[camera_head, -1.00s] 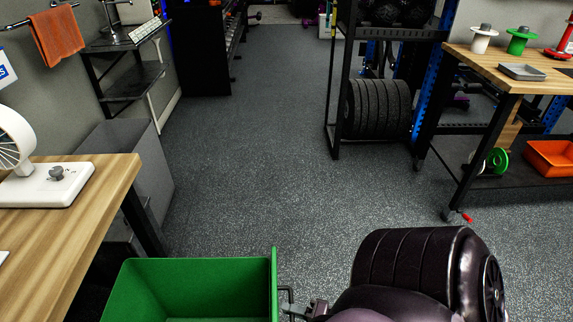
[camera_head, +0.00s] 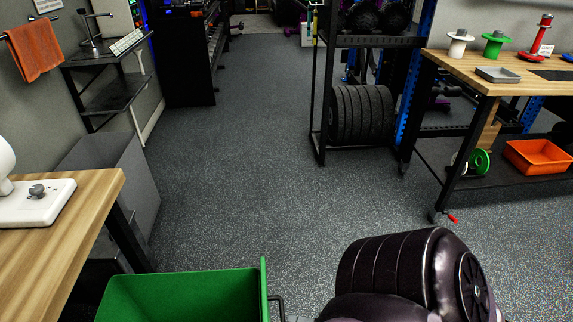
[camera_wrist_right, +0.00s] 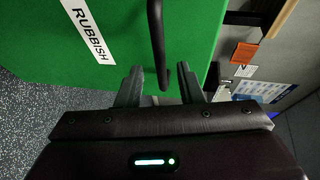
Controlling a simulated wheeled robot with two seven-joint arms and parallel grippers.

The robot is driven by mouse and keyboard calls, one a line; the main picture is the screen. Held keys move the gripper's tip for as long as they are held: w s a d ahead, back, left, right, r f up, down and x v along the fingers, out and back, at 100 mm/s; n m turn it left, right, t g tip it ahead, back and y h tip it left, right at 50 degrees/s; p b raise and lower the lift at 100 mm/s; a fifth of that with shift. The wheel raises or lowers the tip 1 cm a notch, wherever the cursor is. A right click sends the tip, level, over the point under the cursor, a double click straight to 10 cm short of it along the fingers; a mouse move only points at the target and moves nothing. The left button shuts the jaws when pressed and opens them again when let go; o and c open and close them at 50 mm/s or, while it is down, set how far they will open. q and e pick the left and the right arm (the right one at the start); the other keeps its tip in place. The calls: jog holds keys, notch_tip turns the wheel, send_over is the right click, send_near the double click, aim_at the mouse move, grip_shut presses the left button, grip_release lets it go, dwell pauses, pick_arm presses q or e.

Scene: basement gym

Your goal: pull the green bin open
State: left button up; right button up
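The green bin (camera_head: 185,290) is at the bottom left of the head view, with part of its inside showing. Its front panel (camera_head: 263,290) faces right and has a dark handle (camera_head: 277,300). In the right wrist view the green front (camera_wrist_right: 120,25) carries a white "RUBBISH" label (camera_wrist_right: 88,30). The handle (camera_wrist_right: 156,40) runs between the fingers of my right gripper (camera_wrist_right: 161,85). The fingers are spread, with visible gaps on both sides of the bar. In the head view that gripper is almost wholly cut off or hidden. My left gripper is in neither view.
A wooden table (camera_head: 80,225) stands at the left, close to the bin, with a grey cabinet (camera_head: 120,180) behind it. A workbench (camera_head: 450,65) and a rack with black plates (camera_head: 360,113) stand at the right. The floor (camera_head: 235,150) between is clear.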

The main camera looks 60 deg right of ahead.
jog(key=shift+v, duration=1.55)
